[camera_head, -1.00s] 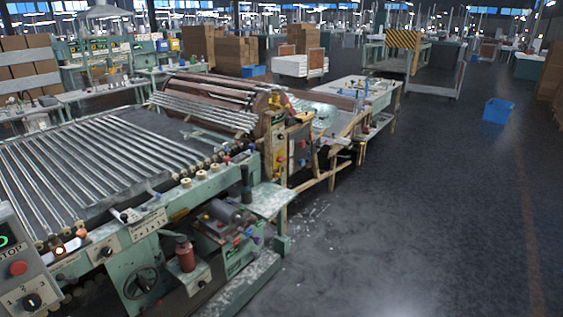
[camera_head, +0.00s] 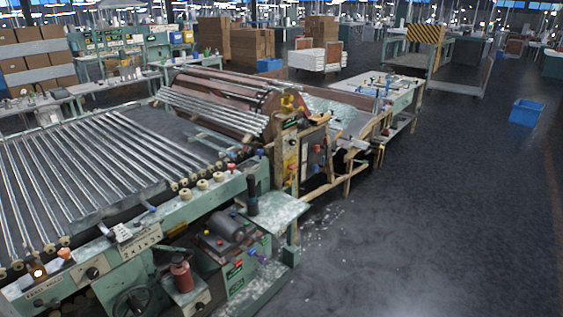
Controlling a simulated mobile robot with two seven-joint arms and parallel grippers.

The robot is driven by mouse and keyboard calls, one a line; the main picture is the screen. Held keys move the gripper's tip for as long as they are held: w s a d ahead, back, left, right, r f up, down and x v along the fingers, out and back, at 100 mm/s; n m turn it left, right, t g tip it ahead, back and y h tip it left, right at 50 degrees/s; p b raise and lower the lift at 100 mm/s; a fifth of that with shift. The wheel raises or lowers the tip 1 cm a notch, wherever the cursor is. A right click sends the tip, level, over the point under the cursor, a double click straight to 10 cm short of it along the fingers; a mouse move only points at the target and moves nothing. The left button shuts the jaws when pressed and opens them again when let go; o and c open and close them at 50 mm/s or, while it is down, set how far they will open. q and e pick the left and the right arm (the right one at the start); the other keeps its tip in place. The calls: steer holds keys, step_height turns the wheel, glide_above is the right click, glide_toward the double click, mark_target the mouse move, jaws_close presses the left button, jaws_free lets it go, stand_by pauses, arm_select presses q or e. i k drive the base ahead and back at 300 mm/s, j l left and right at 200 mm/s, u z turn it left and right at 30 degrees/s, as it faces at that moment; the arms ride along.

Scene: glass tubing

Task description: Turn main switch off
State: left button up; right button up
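No switch in view can be read as the main switch. A black rotary knob (camera_head: 93,272) sits on the pale plate at the front of the green machine (camera_head: 190,213), lower left. A yellowish control panel (camera_head: 291,160) with small knobs stands upright by the drum end. A grey panel (camera_head: 316,155) with red buttons is just right of it. Neither of my grippers is in view.
Glass tubes (camera_head: 80,170) lie across the machine bed. A black handwheel (camera_head: 132,300) and a red-brown bottle (camera_head: 181,275) are at its lower front. A small ledge (camera_head: 273,212) juts out toward the aisle. Open floor (camera_head: 440,230) lies right, with a blue bin (camera_head: 526,112) farther off.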

mark_target(290, 167)
steer(key=i+l+u, duration=0.25)
steer(key=i, duration=0.3)
steer(key=i+l+u, duration=0.25)
steer(key=i+l, duration=0.25)
steer(key=i+l+u, duration=0.1)
steer(key=i, duration=0.4)
steer(key=i+l+u, duration=0.15)
steer(key=i+l, duration=0.15)
steer(key=i, duration=0.15)
